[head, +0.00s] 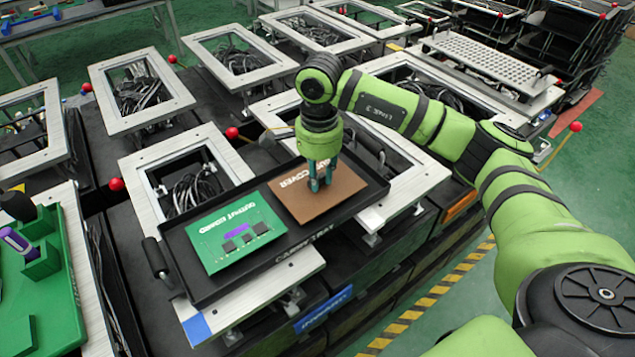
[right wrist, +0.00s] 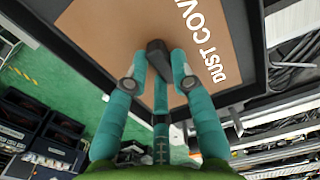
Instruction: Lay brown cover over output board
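The brown cover (head: 300,200), lettered "COVER" in white, lies flat in the right half of a black tray. In the right wrist view the cover (right wrist: 125,30) reads "DUST COV". The green output board (head: 225,257), with dark blocks and a purple strip on it, lies in the tray's left half beside the cover. My right gripper (head: 319,185) points down over the cover. In the right wrist view its teal fingers (right wrist: 159,70) are close around a dark piece over the cover; I cannot tell whether they grip it. My left gripper is not in view.
The black tray (head: 195,290) has raised edges and a side handle (head: 155,255). Silver frames (head: 140,90) with cables inside surround it. Red balls (head: 116,184) stand between them. A green fixture (head: 40,290) with a purple-and-white item is at far left.

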